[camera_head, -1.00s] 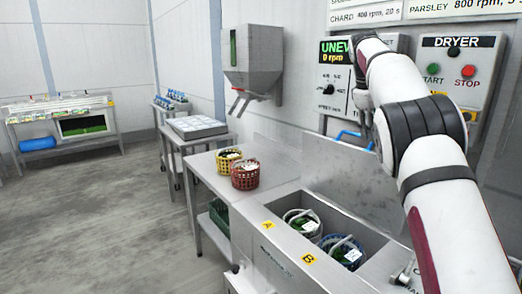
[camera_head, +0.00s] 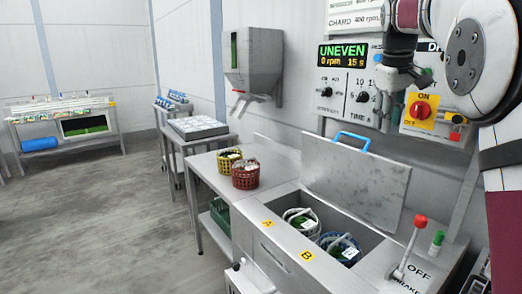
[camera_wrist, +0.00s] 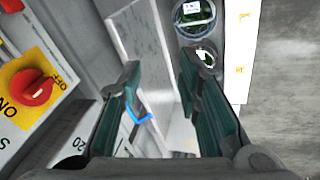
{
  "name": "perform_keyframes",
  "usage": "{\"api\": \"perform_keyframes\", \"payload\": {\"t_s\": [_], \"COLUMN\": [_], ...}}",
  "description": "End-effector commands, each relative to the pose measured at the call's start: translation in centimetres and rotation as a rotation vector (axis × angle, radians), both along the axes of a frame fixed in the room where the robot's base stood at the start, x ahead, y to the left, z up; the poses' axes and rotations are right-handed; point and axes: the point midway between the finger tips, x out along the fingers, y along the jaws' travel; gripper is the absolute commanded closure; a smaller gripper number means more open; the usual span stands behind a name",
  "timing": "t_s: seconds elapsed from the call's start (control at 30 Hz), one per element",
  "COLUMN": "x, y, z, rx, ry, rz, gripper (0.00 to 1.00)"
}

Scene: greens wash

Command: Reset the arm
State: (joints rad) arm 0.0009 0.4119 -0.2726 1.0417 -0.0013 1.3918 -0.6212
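My gripper (camera_wrist: 158,85) is open and empty in the wrist view, its two green-lined fingers spread apart. In the head view it shows in front of the control panel (camera_head: 345,98), at the upper right, beside the red rotary switch on its yellow plate (camera_head: 421,109). My arm folds in from the right edge. The panel display (camera_head: 343,55) reads UNEVEN, 0 rpm, 15 s. The metal lid (camera_head: 358,180) with a blue handle (camera_head: 352,137) stands raised behind the basin. Two baskets with greens, one pale (camera_head: 301,222) and one blue (camera_head: 341,247), sit in the basin at A and B.
A yellow basket (camera_head: 229,161) and a red basket (camera_head: 245,174) stand on the metal counter (camera_head: 205,166). A red-knobbed brake lever (camera_head: 409,247) rises at the right near a green-capped item (camera_head: 436,243). A dispenser (camera_head: 253,62) hangs on the wall. The floor at left is clear.

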Motion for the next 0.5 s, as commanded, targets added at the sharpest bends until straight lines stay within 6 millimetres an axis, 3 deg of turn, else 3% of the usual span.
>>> {"api": "perform_keyframes", "payload": {"t_s": [0.03, 0.2, 0.5], "x": [-2.1, -8.5, -20.7], "y": [0.5, 2.5, 6.8], "z": [1.0, 2.1, 0.9], "rx": [0.026, 0.106, 0.213], "ry": [-0.013, -0.043, -0.080], "rz": [-0.019, -0.083, -0.177], "gripper": [0.69, 0.69, 0.69]}}
